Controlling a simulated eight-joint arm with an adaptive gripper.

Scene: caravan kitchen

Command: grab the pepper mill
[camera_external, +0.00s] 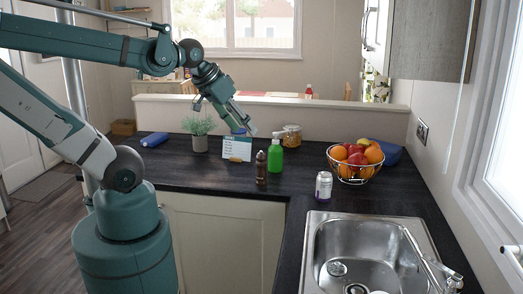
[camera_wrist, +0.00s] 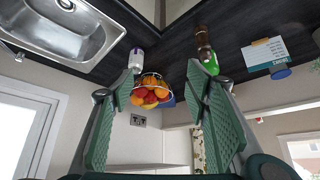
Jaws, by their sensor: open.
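The pepper mill (camera_external: 261,168) is dark brown and stands upright on the black counter, just in front of the green soap bottle. It also shows in the wrist view (camera_wrist: 203,42), upside down near the top, beyond the right finger. My gripper (camera_external: 247,132) is above and behind the mill, a little to its left in the external view, and not touching it. In the wrist view the two green finger pads of my gripper (camera_wrist: 160,125) stand wide apart with nothing held between them.
The green soap bottle (camera_external: 276,156) is right behind the mill. A can (camera_external: 324,186), a fruit basket (camera_external: 356,161) and the sink (camera_external: 368,250) are to the right.

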